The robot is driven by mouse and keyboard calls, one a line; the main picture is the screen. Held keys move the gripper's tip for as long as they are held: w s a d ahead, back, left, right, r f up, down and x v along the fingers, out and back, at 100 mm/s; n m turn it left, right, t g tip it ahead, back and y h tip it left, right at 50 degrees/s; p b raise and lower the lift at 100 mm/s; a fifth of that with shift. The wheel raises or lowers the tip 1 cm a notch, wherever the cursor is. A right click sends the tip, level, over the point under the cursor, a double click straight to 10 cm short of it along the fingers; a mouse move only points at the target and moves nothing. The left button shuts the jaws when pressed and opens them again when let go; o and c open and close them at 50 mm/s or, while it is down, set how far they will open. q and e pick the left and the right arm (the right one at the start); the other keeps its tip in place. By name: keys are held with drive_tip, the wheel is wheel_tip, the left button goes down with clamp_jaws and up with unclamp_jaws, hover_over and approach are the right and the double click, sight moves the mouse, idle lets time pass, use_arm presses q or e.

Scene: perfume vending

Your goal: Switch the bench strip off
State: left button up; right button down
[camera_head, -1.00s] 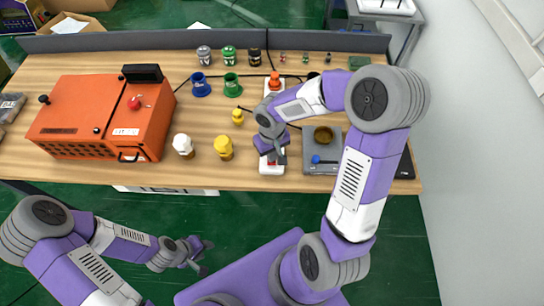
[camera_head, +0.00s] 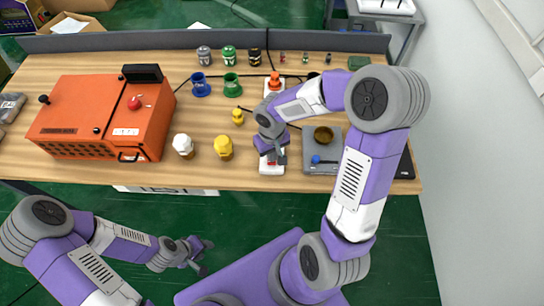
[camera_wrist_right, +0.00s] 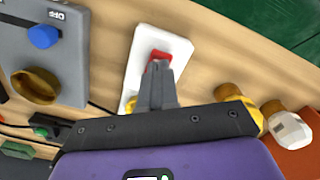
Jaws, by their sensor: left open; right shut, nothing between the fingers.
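The bench strip (camera_head: 266,169) is a white bar near the front edge of the bench, partly hidden by my right arm. In the right wrist view the white strip (camera_wrist_right: 182,47) carries a red rocker switch (camera_wrist_right: 151,66). My right gripper (camera_wrist_right: 160,68) is shut and empty, its fingertips at the red switch; I cannot tell whether they press it. In the head view my right gripper (camera_head: 279,158) is over the strip's front end. My left gripper (camera_head: 207,256) is open and empty, low in front of the bench, away from the strip.
A grey box with a blue knob (camera_head: 315,160) and a brass dish (camera_head: 323,134) stands just right of the strip. Yellow (camera_head: 223,148) and white (camera_head: 183,146) knobbed pieces stand to its left. An orange machine (camera_head: 95,117) fills the bench's left side.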

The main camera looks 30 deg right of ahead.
drive_tip(key=shift+f+b, duration=1)
drive_tip(key=shift+f, duration=0.05)
idle(0.4)
drive_tip(key=shift+r, duration=0.15)
drive_tip(key=shift+r+p, duration=2.7)
drive_tip(key=shift+r, duration=0.75)
